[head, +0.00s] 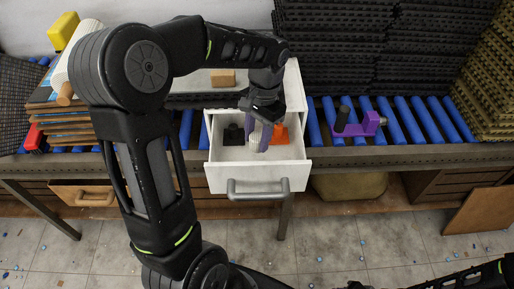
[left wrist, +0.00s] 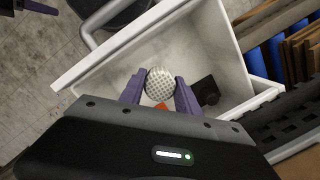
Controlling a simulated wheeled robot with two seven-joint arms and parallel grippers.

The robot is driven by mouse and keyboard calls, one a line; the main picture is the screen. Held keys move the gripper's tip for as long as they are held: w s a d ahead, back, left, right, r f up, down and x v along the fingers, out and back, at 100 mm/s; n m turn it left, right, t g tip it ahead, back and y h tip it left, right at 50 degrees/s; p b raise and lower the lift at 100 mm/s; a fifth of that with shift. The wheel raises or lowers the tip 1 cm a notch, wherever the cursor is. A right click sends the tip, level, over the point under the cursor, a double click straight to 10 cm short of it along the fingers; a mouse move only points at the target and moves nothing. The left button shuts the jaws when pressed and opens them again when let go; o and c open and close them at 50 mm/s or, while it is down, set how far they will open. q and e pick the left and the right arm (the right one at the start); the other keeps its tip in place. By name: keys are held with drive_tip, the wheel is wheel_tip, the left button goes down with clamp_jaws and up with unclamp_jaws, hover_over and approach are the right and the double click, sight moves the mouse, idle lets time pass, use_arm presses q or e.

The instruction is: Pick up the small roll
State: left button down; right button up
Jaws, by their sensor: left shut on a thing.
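The small roll (left wrist: 160,84) is white with a dotted surface, and its round end faces the camera in the left wrist view. My left gripper (left wrist: 160,78) is shut on it, one purple finger on each side. In the head view the gripper (head: 257,124) reaches down into the open white drawer (head: 258,178), with the roll (head: 257,133) between its fingers. I cannot tell whether the roll touches the drawer floor. My right gripper does not show clearly in either view.
An orange object (head: 279,134) and a black object (head: 233,134) lie in the drawer beside the roll. A purple tool (head: 362,125) stands on the blue rollers to the right. Stacked sheets (head: 62,128) are on the left. Dark foam stacks (head: 430,50) stand behind.

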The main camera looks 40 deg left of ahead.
use_arm(q)
drive_tip(key=shift+r, duration=0.35)
idle(0.4)
